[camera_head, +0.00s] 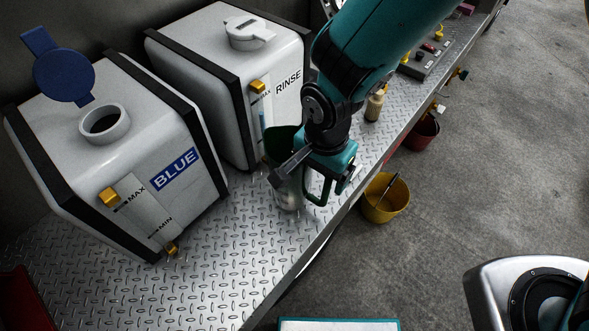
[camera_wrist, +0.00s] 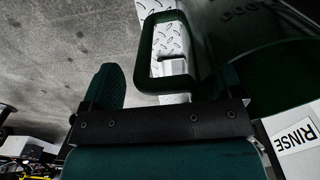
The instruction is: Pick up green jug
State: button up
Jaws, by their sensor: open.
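The green jug (camera_head: 281,143) stands on the metal deck in front of the RINSE tank, partly hidden behind my gripper in the head view. Its dark green handle (camera_head: 321,190) shows just below my gripper (camera_head: 313,178). In the wrist view the jug's body (camera_wrist: 265,60) fills the upper right, and its looped handle (camera_wrist: 152,50) reaches in between the fingers. My gripper (camera_wrist: 168,88) is open, with one finger on each side of the handle. I cannot tell whether either finger touches it.
The BLUE tank (camera_head: 115,160) with its lid raised and the RINSE tank (camera_head: 235,75) stand along the back of the tread-plate deck (camera_head: 225,265). A small tan bottle (camera_head: 374,106) stands beyond my gripper. A yellow bucket (camera_head: 386,205) hangs past the deck's edge.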

jog(key=shift+f, duration=0.45)
jog(key=c, duration=1.3)
jog(key=shift+r, duration=0.1)
